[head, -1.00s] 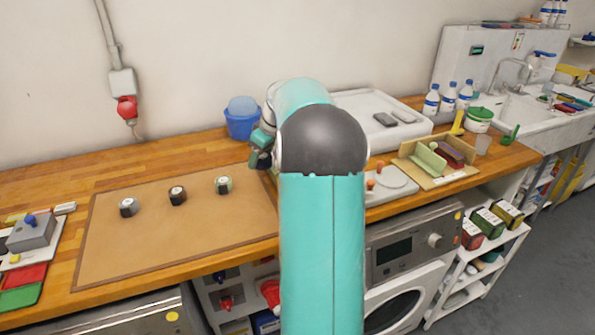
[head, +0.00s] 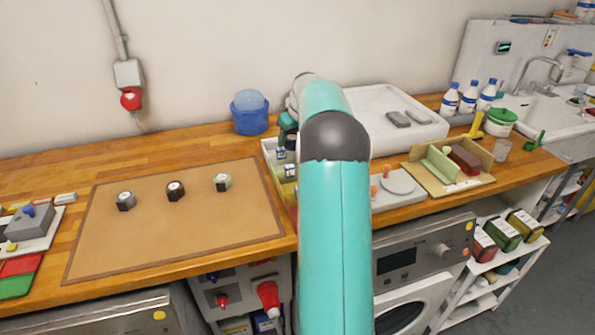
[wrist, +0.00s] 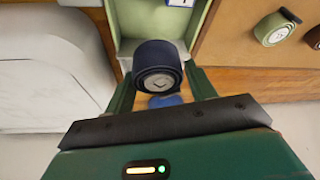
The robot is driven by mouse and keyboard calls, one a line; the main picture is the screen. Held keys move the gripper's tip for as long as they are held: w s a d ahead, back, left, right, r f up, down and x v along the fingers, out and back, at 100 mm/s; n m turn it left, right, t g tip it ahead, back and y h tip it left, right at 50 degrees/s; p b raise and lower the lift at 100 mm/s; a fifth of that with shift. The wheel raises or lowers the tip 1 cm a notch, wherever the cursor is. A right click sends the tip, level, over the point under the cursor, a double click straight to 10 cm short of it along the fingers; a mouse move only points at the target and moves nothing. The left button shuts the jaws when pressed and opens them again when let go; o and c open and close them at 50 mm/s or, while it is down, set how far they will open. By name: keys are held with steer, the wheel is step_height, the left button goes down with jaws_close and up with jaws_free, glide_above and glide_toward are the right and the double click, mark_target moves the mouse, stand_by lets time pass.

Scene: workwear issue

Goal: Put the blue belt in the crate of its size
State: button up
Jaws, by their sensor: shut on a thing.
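The blue belt (wrist: 157,55), a dark navy roll with a pale mark on its end, is between the fingers of my gripper (wrist: 161,82) in the wrist view. My gripper is shut on it. A pale green crate (wrist: 203,22) lies just past the belt, and the belt overlaps its end wall in the picture; I cannot tell the height between them. In the head view, a crate row (head: 267,157) with small white-and-blue labels shows left of my arm, which hides much of it. The size marks are too small to read.
A brown mat (head: 240,205) left of the crates bears a green roll (head: 222,182), a brown roll (head: 176,191) and a grey-black roll (head: 125,201). A blue tub (head: 249,120) stands behind the crates. A white tray (head: 375,105) lies to the right.

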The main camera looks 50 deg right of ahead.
mark_target(290, 150)
steer(key=f, duration=0.4)
steer(key=shift+w+a+f, duration=0.15)
steer(key=shift+a, duration=0.05)
steer(key=shift+a+f, duration=0.2)
steer(key=shift+f, duration=0.05)
steer(key=shift+d+f, duration=0.1)
steer(key=shift+f, duration=2.3)
steer(key=shift+f, duration=0.15)
steer(key=o, duration=1.1)
steer(key=v, duration=1.2)
